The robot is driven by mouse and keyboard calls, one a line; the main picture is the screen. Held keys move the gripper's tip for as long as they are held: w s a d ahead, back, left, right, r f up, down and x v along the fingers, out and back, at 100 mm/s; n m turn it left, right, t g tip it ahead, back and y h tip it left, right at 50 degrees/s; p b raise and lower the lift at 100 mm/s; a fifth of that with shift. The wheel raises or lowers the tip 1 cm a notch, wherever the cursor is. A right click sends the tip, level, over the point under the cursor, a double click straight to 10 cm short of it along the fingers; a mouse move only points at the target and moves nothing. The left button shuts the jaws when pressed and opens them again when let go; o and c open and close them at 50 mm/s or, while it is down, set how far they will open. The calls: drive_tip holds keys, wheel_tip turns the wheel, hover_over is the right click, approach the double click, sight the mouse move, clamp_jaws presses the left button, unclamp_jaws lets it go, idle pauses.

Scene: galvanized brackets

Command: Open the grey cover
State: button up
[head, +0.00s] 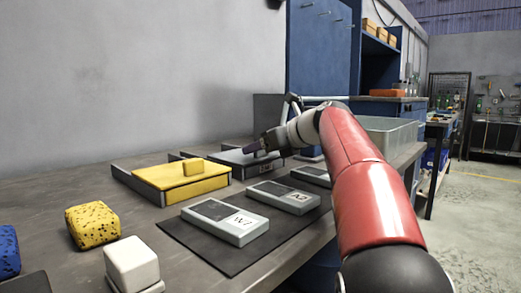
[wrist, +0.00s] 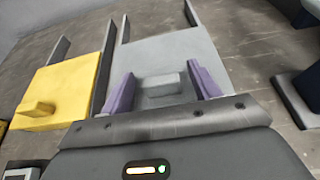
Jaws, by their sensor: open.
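The grey cover (head: 228,157) is a flat plate between low side rails on the bench, behind the boxes in the head view. It fills the middle of the wrist view (wrist: 168,52), with a raised grey block handle (wrist: 159,82) near its near edge. My gripper (wrist: 163,88) is open, its purple fingers on either side of the handle with gaps visible. In the head view my gripper (head: 255,148) is over the right part of the cover and hides some of it. Whether the fingers touch the cover is unclear.
A yellow cover (head: 182,176) with its own handle lies left of the grey one. A black mat (head: 213,254) bears grey boxes, two marked W7 (head: 225,222) and A3 (head: 284,196). A yellow speckled block (head: 92,226) and a white block (head: 131,264) stand front left. A translucent bin (head: 392,137) stands right.

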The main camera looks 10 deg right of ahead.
sight(233, 151)
drive_tip(key=shift+w+a+f, duration=0.1)
drive_tip(key=shift+w+a, duration=0.1)
clamp_jaws()
drive_tip(key=shift+w+a+r+p, duration=0.2)
drive_tip(key=shift+w+r+p, duration=0.05)
drive_tip(key=shift+p, duration=0.35)
drive_tip(key=w+a+p, duration=0.1)
drive_tip(key=w+p, duration=0.1)
drive_tip(key=w+a+p, duration=0.2)
drive_tip(key=p, duration=0.1)
drive_tip(key=w+a+p, duration=0.2)
drive_tip(key=w+p, duration=0.1)
drive_tip(key=shift+w+a+f+p, duration=0.2)
drive_tip(key=shift+w+a+p, duration=0.2)
drive_tip(key=shift+w+p, duration=0.1)
